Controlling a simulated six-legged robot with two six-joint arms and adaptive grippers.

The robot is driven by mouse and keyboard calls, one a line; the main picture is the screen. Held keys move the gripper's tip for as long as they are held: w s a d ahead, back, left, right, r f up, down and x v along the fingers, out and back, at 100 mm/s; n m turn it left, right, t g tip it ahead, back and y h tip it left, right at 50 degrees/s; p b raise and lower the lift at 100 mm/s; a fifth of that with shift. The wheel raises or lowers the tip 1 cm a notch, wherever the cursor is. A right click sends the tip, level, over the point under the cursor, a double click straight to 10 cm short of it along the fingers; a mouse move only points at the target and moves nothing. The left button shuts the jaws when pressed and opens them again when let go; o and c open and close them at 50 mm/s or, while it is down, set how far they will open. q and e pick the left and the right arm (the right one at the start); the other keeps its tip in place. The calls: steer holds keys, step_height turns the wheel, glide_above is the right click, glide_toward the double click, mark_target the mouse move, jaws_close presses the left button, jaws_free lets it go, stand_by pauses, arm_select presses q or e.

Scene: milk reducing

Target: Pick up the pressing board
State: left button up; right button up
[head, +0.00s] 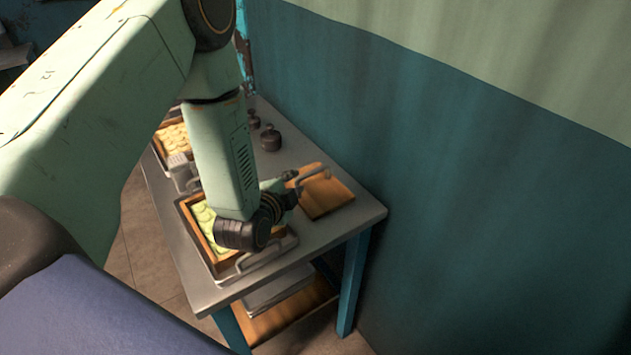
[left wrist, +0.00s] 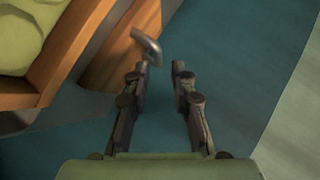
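The pressing board (head: 328,196) is a flat wooden board with a bent metal handle (head: 316,174). It lies at the right side of the metal table. My left gripper (head: 290,177) is at the board's left edge, close to the handle. In the left wrist view, the gripper (left wrist: 160,68) is open with nothing between its fingers. The metal handle (left wrist: 147,47) shows just beyond the left fingertip, and part of the board (left wrist: 122,60) shows behind it. Whether finger and handle touch cannot be told. My right gripper is not in view.
A wooden-framed tray of green rounds (head: 187,213) stands under my left arm; its wooden edge shows in the left wrist view (left wrist: 70,45). Another tray (head: 172,137) and dark weights (head: 270,138) stand farther back. A teal wall (head: 440,150) borders the table (head: 340,228).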

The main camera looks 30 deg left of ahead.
mark_target(304, 177)
arm_select(q)
steer(key=x, duration=0.3)
steer(key=shift+a+f, duration=0.1)
steer(key=shift+a, duration=0.05)
steer(key=shift+w+d, duration=0.3)
steer(key=shift+d, duration=0.15)
steer(key=x, duration=0.3)
steer(key=b+x, duration=0.1)
steer(key=x, duration=0.1)
steer(key=shift+s+a+f, duration=0.15)
steer(key=shift+a+f, duration=0.05)
steer(key=shift+f, duration=0.05)
steer(key=shift+s+d+r, duration=0.2)
steer(key=shift+s+r, duration=0.05)
steer(key=shift+r, duration=0.05)
steer(key=shift+s+r, duration=0.1)
steer(key=shift+c, duration=0.5)
steer(key=shift+w+a+f, duration=0.2)
steer(key=shift+f, duration=0.05)
jaws_close()
steer(key=shift+s+d, duration=0.1)
steer(key=shift+d, duration=0.05)
steer(key=shift+r, duration=0.1)
